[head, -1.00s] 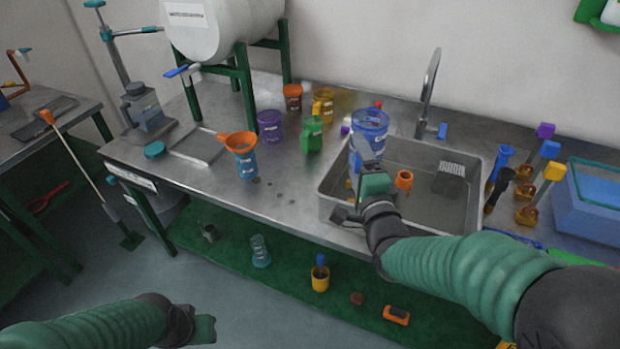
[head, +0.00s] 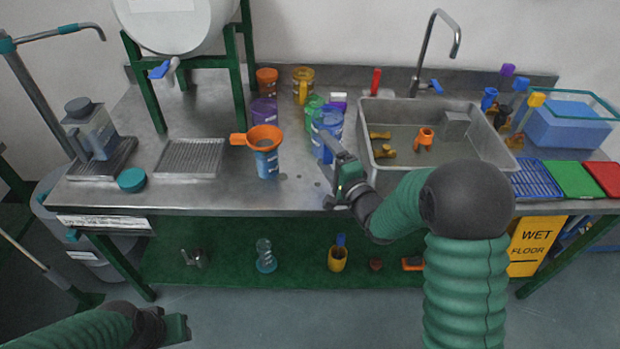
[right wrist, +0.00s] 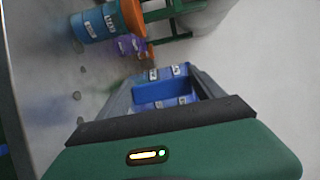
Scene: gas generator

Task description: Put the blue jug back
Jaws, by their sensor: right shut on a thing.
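The blue jug (head: 327,126) is on the left side of the sink, close beside the green jug (head: 312,106). My right gripper (head: 335,158) is shut on the blue jug from the near side. In the right wrist view the blue jug (right wrist: 165,92) shows between the fingers, with white labels on it. I cannot tell whether its base touches the counter. My left gripper (head: 178,328) is low at the front left, away from the counter and empty; its jaw opening is unclear.
A blue jug with an orange funnel (head: 265,150) stands to the left. Purple (head: 264,112), orange (head: 267,80) and yellow (head: 303,84) containers stand behind. The sink (head: 440,130) lies right. Bare counter (head: 240,193) runs along the front.

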